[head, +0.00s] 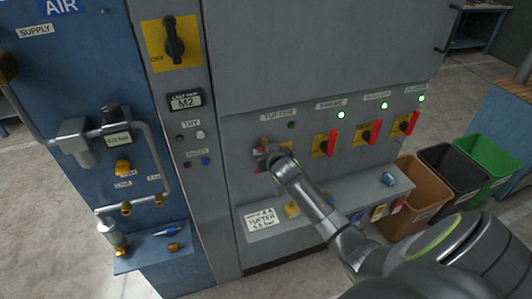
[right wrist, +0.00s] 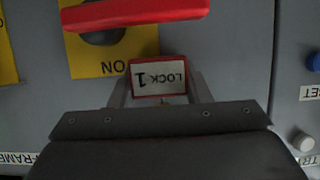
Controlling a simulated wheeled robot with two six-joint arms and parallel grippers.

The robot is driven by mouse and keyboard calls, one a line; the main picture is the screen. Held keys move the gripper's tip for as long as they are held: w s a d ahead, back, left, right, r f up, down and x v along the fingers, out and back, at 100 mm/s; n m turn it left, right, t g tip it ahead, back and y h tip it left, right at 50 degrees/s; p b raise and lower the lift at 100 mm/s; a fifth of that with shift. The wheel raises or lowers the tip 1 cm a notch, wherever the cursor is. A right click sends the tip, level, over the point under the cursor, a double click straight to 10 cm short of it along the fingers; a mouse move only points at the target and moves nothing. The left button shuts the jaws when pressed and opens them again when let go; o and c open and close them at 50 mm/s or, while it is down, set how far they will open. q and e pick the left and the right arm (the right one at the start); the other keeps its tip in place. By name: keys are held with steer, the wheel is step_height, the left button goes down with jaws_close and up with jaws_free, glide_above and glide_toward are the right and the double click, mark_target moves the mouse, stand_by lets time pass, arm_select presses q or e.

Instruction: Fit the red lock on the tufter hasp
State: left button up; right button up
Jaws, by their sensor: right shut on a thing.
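My right gripper (head: 264,156) is at the tufter switch, under the TUFTER label (head: 279,115), and covers most of it in the head view. In the right wrist view its fingers are shut on the red lock (right wrist: 158,77), whose white label reads LOCK 1 upside down. Just beyond the lock are a yellow switch plate (right wrist: 88,60) marked ON and a red handle (right wrist: 135,12), which lies crosswise. The hasp is not clearly visible, and I cannot tell whether the lock touches it. My left gripper is not in view.
Switches with upright red handles (head: 329,144) and lit green lamps stand to the right; the tufter lamp (head: 291,125) is dark. Below, a grey ledge (head: 340,200) carries a card (head: 262,220) and several small coloured items. Brown (head: 415,190), black and green bins stand at right.

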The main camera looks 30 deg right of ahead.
steer(key=shift+w+r, duration=0.3)
steer(key=shift+r, duration=0.25)
stand_by(0.5)
steer(key=o, duration=0.9)
steer(key=shift+o, duration=1.3)
steer(key=shift+s+d, duration=0.1)
steer(key=shift+d, duration=0.05)
steer(key=shift+o, duration=0.3)
steer(key=shift+d, duration=0.15)
steer(key=shift+a+f, duration=0.1)
steer(key=shift+a, duration=0.1)
steer(key=shift+s+a, duration=0.3)
steer(key=shift+s, duration=0.05)
steer(key=b+v, duration=0.3)
steer(key=v, duration=1.3)
steer(key=shift+s+d+f, duration=0.25)
steer(key=shift+s+d, duration=0.05)
steer(key=shift+s, duration=0.3)
